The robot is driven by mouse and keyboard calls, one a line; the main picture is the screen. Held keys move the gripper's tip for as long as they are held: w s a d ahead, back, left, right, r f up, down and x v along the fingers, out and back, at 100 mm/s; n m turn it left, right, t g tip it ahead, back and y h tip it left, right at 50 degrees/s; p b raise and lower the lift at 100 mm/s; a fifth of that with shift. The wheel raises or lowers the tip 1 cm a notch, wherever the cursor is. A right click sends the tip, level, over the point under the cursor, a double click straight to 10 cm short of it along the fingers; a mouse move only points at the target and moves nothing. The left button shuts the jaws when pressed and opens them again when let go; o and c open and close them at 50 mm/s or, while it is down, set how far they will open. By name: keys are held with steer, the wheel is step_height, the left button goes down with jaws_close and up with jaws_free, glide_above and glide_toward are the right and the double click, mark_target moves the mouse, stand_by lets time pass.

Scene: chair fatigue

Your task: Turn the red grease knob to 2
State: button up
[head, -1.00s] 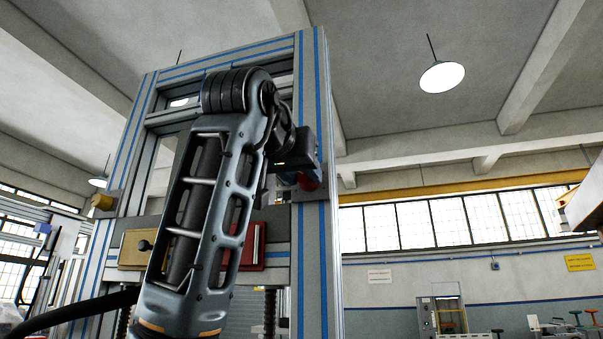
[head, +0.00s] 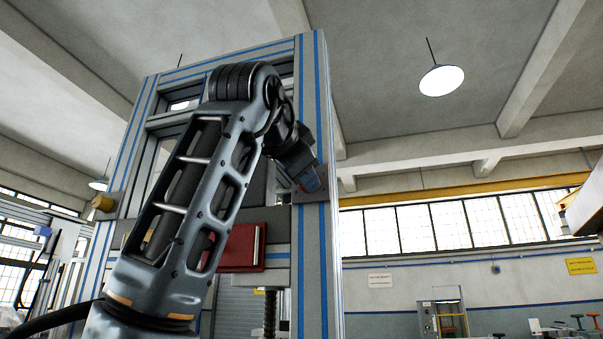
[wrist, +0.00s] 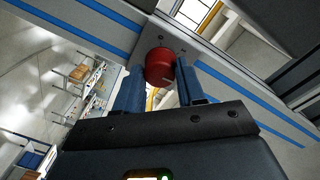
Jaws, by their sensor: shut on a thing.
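The red grease knob (wrist: 159,66) is a round red knob on a plate on the grey, blue-striped frame post in the wrist view. My gripper (wrist: 158,78) has its two blue fingers on either side of the knob, shut on it. The knob's number marks are not readable. In the head view my gripper (head: 312,180) is tilted at the right post of the frame, and it mostly hides the knob there.
A yellow knob (head: 104,203) sits on the left post. A red panel (head: 243,248) is mounted on the crossbar behind my arm. The tall frame (head: 313,270) stands close in front; the room to its right is open.

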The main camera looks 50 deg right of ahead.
steer(key=shift+m, duration=0.6)
steer(key=o, duration=1)
steer(key=shift+o, duration=0.2)
steer(key=shift+a, duration=0.1)
steer(key=b+v, duration=0.2)
steer(key=v, duration=0.5)
steer(key=shift+a, duration=0.3)
steer(key=shift+s, duration=0.1)
